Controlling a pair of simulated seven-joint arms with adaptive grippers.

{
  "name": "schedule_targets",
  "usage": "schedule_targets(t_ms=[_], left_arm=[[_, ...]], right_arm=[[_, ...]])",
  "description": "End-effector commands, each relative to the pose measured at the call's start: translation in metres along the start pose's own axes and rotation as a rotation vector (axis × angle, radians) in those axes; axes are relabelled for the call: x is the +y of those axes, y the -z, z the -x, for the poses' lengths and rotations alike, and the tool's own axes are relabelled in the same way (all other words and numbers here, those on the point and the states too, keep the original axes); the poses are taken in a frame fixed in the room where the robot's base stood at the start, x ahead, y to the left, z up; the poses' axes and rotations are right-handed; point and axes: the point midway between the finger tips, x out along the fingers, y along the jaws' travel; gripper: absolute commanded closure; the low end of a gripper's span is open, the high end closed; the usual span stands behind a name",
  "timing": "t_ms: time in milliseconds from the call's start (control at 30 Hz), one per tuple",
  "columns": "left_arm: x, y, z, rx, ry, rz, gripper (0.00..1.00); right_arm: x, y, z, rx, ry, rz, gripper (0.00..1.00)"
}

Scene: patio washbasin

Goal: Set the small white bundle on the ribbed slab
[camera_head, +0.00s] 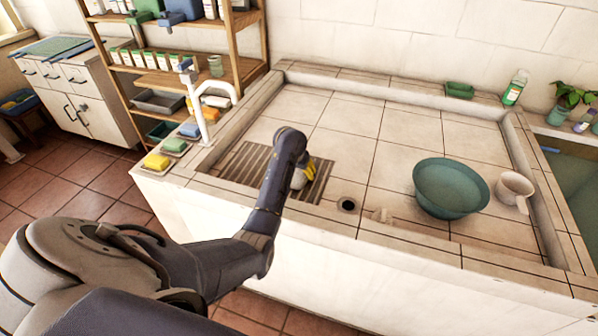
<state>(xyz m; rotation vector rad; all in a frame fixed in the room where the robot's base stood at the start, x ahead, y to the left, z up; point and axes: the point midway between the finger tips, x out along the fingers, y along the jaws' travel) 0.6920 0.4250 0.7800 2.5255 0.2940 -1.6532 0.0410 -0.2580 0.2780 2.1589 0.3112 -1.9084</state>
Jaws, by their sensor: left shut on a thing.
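The ribbed slab (246,169) is a brown slatted board lying on the left part of the tiled basin floor. My left arm reaches across it. My left gripper (306,175) is over the slab's right part, mostly hidden behind my forearm, with yellow showing at its tip. It is shut on the small white bundle (298,180), of which only a small pale part shows. Whether the bundle touches the slab cannot be told. My right gripper is not in view.
A drain hole (347,205) and a small pale lump (380,215) lie right of the slab. Farther right are a teal bowl (450,187) and a white dipper (514,190). A white faucet (201,110) and soaps (156,161) line the left rim. The basin's back middle is clear.

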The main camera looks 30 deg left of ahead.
Motion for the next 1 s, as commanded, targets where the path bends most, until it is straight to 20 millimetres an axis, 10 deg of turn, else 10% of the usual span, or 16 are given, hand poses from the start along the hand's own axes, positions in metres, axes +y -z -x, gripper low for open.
schedule_targets(t_ms=[67,100,300,733,1000], left_arm=[[0.000,-0.001,-0.002,0.000,0.000,0.000,0.72],[0.000,-0.001,-0.002,-0.001,0.000,0.000,0.25],[0.000,-0.001,-0.002,-0.001,0.000,0.000,0.02],[0.001,0.001,0.005,0.001,-0.001,0.000,0.02],[0.002,0.001,0.047,0.003,-0.003,0.001,0.02]], right_arm=[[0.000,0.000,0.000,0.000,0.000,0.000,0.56],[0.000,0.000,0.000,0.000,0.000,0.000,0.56],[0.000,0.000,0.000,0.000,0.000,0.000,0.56],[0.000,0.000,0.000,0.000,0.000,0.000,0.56],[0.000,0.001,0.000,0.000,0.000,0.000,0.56]])
